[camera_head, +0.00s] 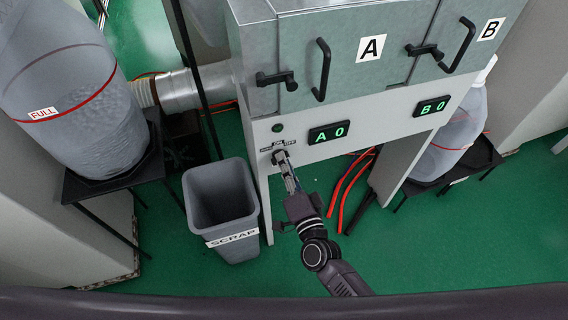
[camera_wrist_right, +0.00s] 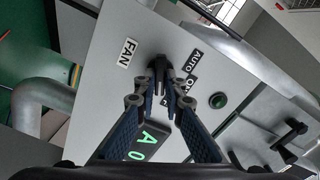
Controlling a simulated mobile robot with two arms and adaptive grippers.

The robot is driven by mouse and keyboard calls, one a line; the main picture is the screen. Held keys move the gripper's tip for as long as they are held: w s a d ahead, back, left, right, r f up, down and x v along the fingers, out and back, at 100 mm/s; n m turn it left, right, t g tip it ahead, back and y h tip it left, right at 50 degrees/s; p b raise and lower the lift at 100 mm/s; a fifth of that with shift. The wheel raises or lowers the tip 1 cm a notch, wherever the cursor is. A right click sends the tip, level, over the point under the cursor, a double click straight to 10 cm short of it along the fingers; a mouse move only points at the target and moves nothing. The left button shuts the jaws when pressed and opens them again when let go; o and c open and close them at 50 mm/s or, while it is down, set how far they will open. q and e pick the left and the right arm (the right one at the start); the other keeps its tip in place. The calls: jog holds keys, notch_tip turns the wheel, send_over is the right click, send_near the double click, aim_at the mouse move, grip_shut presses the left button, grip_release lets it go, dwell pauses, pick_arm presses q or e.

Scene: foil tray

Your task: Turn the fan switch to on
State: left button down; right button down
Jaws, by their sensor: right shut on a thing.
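The fan switch (camera_head: 279,156) is a small dark knob on the pale front panel of the machine, below its doors. It also shows in the right wrist view (camera_wrist_right: 158,63), between a FAN label (camera_wrist_right: 128,53) and partly covered AUTO and other labels (camera_wrist_right: 194,62). My right gripper (camera_head: 286,166) reaches up to the panel and is shut on the switch. In the right wrist view my fingertips (camera_wrist_right: 160,88) meet at the knob and hide part of it. I cannot tell which position the switch is in. My left gripper is not in view.
A grey SCRAP bin (camera_head: 247,236) stands left of my right arm. Green displays A 0 (camera_head: 329,132) and B 0 (camera_head: 432,106) are on the panel. A FULL bag (camera_head: 70,90) stands at left. Red hoses (camera_head: 350,190) lie under the machine. The green floor at right is clear.

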jog(key=m+b, duration=0.1)
jog(key=m, duration=0.3)
jog(key=shift+f+m+b, duration=0.15)
jog(key=shift+m+b, duration=0.15)
jog(key=shift+b, duration=0.1)
dwell(0.4)
jog(key=c, duration=2)
grip_release()
jog(key=v, duration=1.2)
